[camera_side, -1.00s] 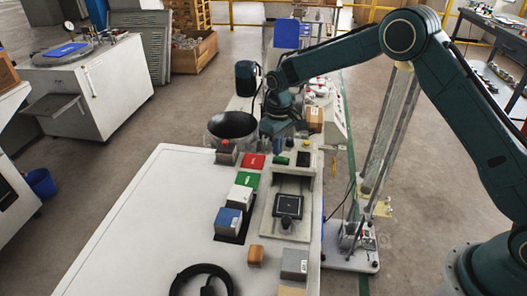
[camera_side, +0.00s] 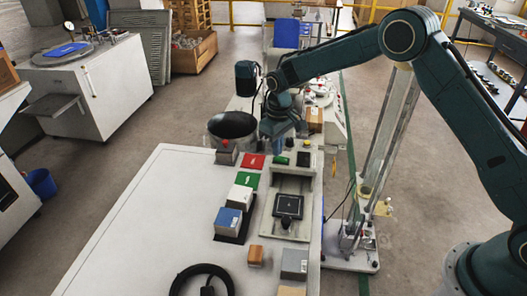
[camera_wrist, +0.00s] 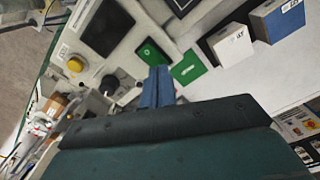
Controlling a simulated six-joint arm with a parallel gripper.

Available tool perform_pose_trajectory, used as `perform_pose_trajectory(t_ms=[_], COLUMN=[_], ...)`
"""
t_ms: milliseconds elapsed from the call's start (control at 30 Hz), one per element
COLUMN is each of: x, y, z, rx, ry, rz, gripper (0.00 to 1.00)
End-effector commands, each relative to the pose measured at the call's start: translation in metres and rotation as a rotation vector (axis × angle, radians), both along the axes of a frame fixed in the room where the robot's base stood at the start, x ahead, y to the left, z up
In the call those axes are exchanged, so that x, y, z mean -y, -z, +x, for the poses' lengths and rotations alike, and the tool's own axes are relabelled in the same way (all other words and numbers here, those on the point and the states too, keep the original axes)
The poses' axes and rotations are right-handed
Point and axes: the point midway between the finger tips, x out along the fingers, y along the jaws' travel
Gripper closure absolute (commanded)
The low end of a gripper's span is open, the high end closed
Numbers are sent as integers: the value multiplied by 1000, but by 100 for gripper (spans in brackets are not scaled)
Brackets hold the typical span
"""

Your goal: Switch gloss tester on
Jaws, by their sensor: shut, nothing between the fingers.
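The gloss tester (camera_side: 264,218) is a pale unit on the right side of the white bench, with a dark square plate (camera_side: 289,205) on it. At its far end are a green rocker switch (camera_side: 282,160) and a small dark screen (camera_side: 303,159). The green switch (camera_wrist: 153,52) also shows in the wrist view, just ahead of the fingertips. My gripper (camera_wrist: 159,70) is shut and empty, its blue fingers together between the switch and a green card (camera_wrist: 188,68). In the side view my gripper (camera_side: 277,141) is above the far end of the tester; contact cannot be told.
A yellow button (camera_wrist: 75,64) and a black knob (camera_wrist: 110,85) are near the switch. Red (camera_side: 251,161) and green cards, white and blue blocks (camera_side: 228,221) line the tester's left side. A black bowl (camera_side: 231,125) stands beyond. The bench's left side is clear.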

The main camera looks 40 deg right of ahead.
Motion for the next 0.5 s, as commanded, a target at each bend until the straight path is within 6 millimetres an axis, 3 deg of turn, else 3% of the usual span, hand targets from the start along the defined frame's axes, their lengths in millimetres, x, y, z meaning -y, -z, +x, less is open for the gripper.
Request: perform_pose_trajectory(t_ms=[500], x=[0], y=[6], z=[0], rx=[-1], ry=[0], rz=[0], gripper=[100])
